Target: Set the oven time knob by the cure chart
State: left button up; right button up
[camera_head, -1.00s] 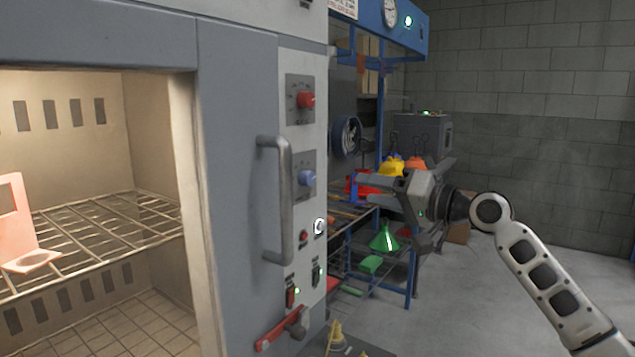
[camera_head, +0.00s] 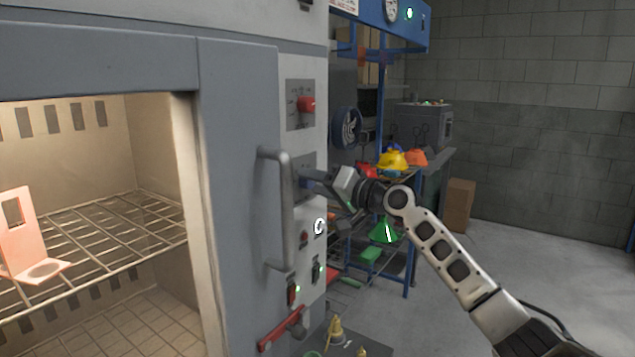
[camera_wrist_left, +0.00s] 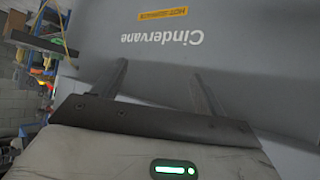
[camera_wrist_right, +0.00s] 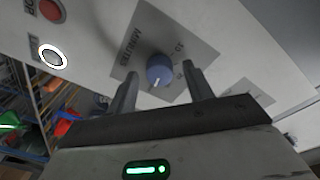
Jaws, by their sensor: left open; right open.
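The blue time knob (camera_wrist_right: 159,68) sits on a grey dial plate (camera_wrist_right: 150,36) marked MINUTES in the right wrist view. Its white mark points toward the picture's bottom. My right gripper (camera_head: 317,178) is open, its fingers at either side of the knob in the wrist view; I cannot tell whether they touch it. In the head view the gripper hides the knob. My left gripper (camera_wrist_left: 158,72) is open and empty before a grey surface lettered Cindervane (camera_wrist_left: 180,37); it is out of the head view. I cannot make out a readable cure chart.
The oven handle (camera_head: 287,210) stands out left of the dials. A red knob (camera_head: 306,104) is above, a red lever (camera_head: 281,330) below. The lit oven holds a pink part (camera_head: 20,235) on a wire rack. A cluttered bench stands behind my right arm.

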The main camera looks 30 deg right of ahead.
jog(key=c, duration=1)
jog(key=shift+o, duration=0.2)
jog(key=shift+f, duration=0.1)
